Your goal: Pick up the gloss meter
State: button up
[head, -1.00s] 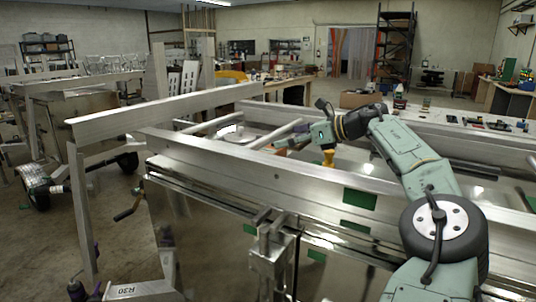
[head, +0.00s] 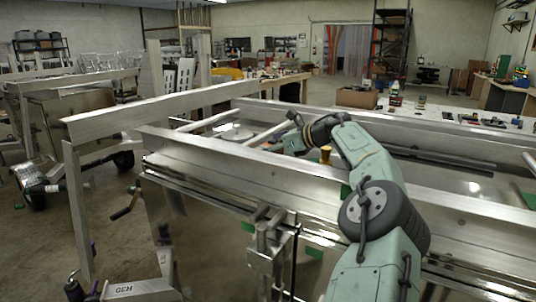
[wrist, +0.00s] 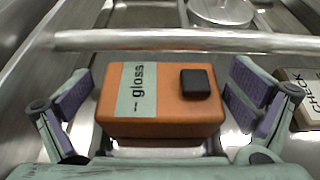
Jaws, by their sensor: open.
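The gloss meter is an orange box (wrist: 178,117) with a pale green "gloss" label and a black square button on top. In the wrist view it sits near the middle, on a metal surface in the trailer. My gripper (wrist: 160,92) is open, with one purple-padded finger on each side of the box.
A metal bar (wrist: 180,40) crosses just beyond the box. A round metal lid (wrist: 221,12) lies behind it. A block marked "CHECK" (wrist: 300,90) is close on the right. The trailer's front rail (head: 220,162) stands between my body and the gripper.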

jog(key=c, duration=1.3)
